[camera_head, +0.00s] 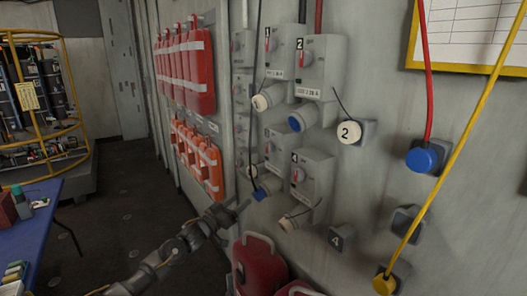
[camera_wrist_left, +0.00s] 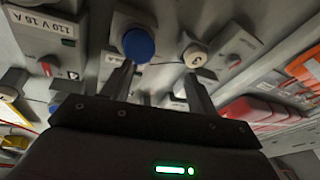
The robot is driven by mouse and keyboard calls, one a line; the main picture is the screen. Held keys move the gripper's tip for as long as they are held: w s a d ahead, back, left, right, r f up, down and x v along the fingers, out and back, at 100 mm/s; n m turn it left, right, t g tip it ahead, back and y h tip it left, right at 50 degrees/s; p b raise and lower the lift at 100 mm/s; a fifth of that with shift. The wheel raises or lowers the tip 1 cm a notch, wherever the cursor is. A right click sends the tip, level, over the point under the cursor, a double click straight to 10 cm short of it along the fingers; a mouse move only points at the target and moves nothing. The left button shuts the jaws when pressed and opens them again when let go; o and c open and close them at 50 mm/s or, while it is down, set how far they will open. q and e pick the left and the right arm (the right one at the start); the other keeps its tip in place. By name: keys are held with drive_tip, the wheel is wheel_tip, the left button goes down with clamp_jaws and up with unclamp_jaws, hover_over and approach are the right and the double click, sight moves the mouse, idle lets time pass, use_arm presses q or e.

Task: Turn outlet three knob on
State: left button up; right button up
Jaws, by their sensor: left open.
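Outlet boxes with small red knobs are fixed to the grey wall in the head view. Outlet one (camera_head: 283,70) and outlet two (camera_head: 325,78) are above; outlet four (camera_head: 318,172) is lower right. The lower-left box (camera_head: 277,133), which fits outlet three, is partly covered by its neighbours; its number is not legible. Its red knob (camera_head: 268,149) is small there, and its setting cannot be read. My left gripper (camera_head: 240,208) is below and left of that box, apart from it. In the left wrist view its two fingers (camera_wrist_left: 158,84) are spread and empty. My right gripper is not visible.
Capped sockets, one blue (camera_head: 262,189) and one white (camera_head: 298,220), project below the boxes. Red containers (camera_head: 258,265) stand below my gripper. A blue table (camera_head: 30,230) is at left. Cables hang at right.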

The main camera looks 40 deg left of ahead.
sight(267, 149)
use_arm(q)
wheel_tip(267, 149, up, 14)
drive_tip(key=d+m+t+h, duration=0.2)
drive_tip(key=d+h, duration=0.1)
drive_tip(key=h, duration=0.1)
drive_tip(key=p+x, duration=0.2)
drive_tip(key=x, duration=0.2)
drive_tip(key=p+x, duration=0.3)
drive_tip(key=x, duration=0.1)
drive_tip(key=shift+w+a+r+p, duration=0.15)
drive_tip(key=shift+w+r+p, duration=0.1)
drive_tip(key=shift+w+p, duration=0.05)
drive_tip(key=shift+w+r, duration=0.1)
drive_tip(key=shift+w, duration=0.5)
drive_tip(key=shift+c, duration=0.2)
drive_tip(key=c, duration=0.9)
drive_tip(key=shift+c, duration=0.2)
